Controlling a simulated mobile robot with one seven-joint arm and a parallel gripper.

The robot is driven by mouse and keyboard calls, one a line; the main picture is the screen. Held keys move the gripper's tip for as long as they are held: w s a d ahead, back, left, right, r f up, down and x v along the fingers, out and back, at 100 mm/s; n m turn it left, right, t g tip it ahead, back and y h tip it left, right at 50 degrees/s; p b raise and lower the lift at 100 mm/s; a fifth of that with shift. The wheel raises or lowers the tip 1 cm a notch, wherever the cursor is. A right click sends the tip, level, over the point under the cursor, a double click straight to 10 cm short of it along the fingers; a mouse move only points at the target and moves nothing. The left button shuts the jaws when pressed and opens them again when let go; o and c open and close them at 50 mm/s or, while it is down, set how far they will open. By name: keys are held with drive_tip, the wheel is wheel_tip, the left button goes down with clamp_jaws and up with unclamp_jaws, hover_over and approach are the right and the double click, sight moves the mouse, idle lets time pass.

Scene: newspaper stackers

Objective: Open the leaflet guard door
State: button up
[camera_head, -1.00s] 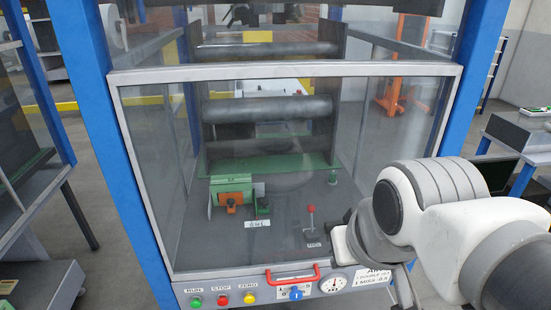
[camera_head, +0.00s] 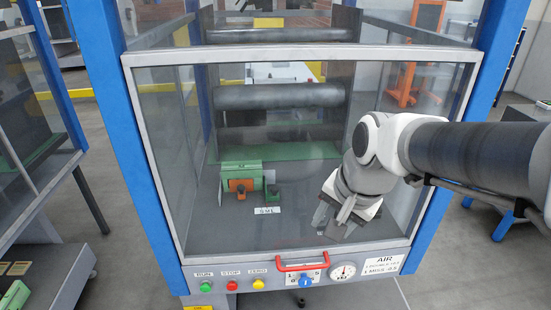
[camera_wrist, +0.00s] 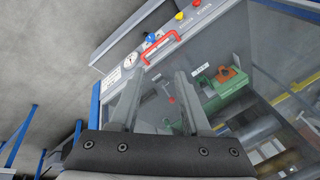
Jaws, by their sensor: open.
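The leaflet guard door (camera_head: 160,160) is a clear panel in a grey frame on the front of a blue-posted machine, and it looks closed. Its red handle (camera_head: 296,266) is at the bottom edge, above the control strip; it also shows in the wrist view (camera_wrist: 160,46). My gripper (camera_head: 328,222) is in front of the panel, above and to the right of the handle. In the wrist view my gripper (camera_wrist: 158,82) has its two fingers apart and empty, with the handle beyond the fingertips. I cannot tell the exact gap to the panel.
Below the door are green (camera_head: 206,286), red (camera_head: 232,285) and yellow (camera_head: 258,283) buttons, a blue knob (camera_head: 305,281) and a pressure gauge (camera_head: 342,271). A green and orange block (camera_head: 240,174) sits behind the panel. Blue posts (camera_head: 120,150) flank the door.

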sight(306, 266)
drive_tip(key=w+f+m+b, duration=0.2)
drive_tip(key=w+f+m, duration=0.1)
drive_tip(key=f, duration=0.6)
drive_tip(key=w+f+m+g+b, duration=0.1)
drive_tip(key=w+f+m+b, duration=0.1)
drive_tip(key=f, duration=0.7)
drive_tip(key=w+f+m+h+b, duration=0.1)
drive_tip(key=w+f+m, duration=0.3)
drive_tip(key=f, duration=0.5)
drive_tip(key=shift+w+f+g+b, duration=0.15)
drive_tip(key=shift+w+g+b, duration=0.15)
drive_tip(key=shift+w+b, duration=0.75)
drive_tip(key=shift+w+p, duration=0.3)
drive_tip(key=shift+p, duration=0.05)
clamp_jaws()
